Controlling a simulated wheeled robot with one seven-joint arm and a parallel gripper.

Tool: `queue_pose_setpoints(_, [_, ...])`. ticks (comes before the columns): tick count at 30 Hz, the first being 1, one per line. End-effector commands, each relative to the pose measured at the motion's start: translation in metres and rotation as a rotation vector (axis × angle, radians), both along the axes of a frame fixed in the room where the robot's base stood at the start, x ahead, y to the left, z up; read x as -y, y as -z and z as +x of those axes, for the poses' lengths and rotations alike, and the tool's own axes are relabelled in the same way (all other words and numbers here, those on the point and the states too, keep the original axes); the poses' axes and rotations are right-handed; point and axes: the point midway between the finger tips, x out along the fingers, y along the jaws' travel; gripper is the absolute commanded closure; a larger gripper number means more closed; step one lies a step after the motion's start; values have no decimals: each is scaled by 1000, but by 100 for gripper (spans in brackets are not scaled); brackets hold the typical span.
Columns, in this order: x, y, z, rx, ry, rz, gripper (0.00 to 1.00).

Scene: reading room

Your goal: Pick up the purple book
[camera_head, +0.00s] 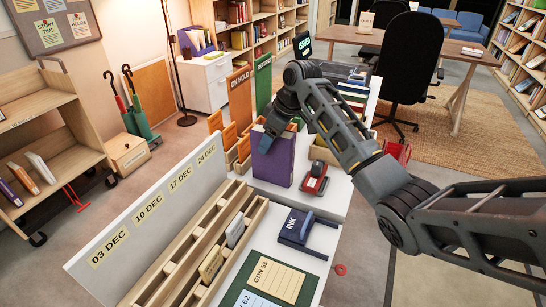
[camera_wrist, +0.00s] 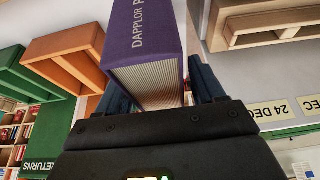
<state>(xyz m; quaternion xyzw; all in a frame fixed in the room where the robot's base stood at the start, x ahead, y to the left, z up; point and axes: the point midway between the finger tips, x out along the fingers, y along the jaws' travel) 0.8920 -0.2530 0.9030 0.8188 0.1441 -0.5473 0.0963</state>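The purple book (camera_head: 273,161) stands upright on the white counter (camera_head: 318,196), beside the wooden compartments. In the wrist view the book (camera_wrist: 158,38) shows white lettering on its spine and a pale page edge facing the camera. My gripper (camera_head: 266,139) is at the book's top in the head view. In the wrist view one dark blue finger of my gripper (camera_wrist: 163,84) is on each side of the book, very close to it. I cannot tell whether both fingers press on it. The rest of the book is hidden in the wrist view.
A red and black stamp or stapler (camera_head: 315,181) lies just right of the book. Wooden dividers (camera_head: 239,97) stand behind it. A slotted rack (camera_head: 200,250), a blue ink box (camera_head: 296,228) and a green board (camera_head: 270,282) are in front. Stacked books (camera_head: 354,92) are behind.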

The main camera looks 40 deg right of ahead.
Motion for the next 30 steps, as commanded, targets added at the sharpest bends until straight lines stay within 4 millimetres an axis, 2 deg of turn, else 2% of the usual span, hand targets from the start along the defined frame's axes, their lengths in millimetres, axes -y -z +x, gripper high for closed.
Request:
queue_pose_setpoints(2, [0,0,0,0,0,0,40])
queue_pose_setpoints(21, [0,0,0,0,0,0,100])
queue_pose_setpoints(30, [0,0,0,0,-1,0,100])
